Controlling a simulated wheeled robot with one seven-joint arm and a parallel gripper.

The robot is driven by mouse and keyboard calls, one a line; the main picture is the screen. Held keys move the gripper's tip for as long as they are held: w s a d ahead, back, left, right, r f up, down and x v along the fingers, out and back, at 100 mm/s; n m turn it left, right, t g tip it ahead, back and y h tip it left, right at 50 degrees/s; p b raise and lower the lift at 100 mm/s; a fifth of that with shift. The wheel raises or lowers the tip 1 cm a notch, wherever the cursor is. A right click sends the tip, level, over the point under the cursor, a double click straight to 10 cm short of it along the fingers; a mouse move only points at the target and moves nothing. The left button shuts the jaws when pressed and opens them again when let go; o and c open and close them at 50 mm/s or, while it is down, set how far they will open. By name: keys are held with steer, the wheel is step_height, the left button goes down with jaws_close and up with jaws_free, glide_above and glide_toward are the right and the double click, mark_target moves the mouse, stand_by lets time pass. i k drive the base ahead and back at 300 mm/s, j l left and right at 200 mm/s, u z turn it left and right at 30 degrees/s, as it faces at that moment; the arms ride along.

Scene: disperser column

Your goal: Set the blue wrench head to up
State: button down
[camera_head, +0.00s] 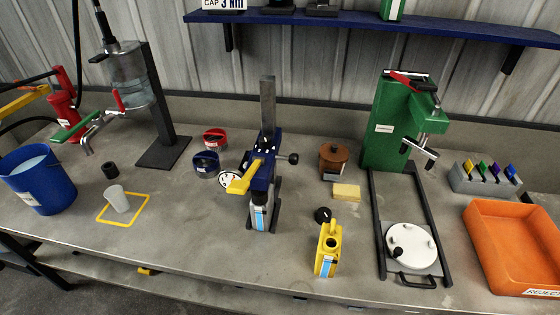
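The blue wrench head (263,172) is on an upright grey post (267,100) near the middle of the bench. The post rises well above the head. A yellow handle (240,183) sticks out from the head to the lower left, and a black knob (293,158) sits on its right. I cannot tell whether the head touches the bottle, since the head hides the bottle's top. My gripper is not in view.
A yellow jug (328,250) and a black cap (322,215) are in front, to the right. A red cup (214,138) and a dark blue cup (206,164) are left of the head. A green press (385,125) stands right; a column (160,100) stands left.

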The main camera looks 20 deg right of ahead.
mark_target(260, 184)
steer(key=i+l+z, duration=0.2)
steer(key=i+z, duration=0.2)
steer(key=i+l+z, duration=0.1)
steer(key=i+z, duration=0.35)
steer(key=i, duration=0.05)
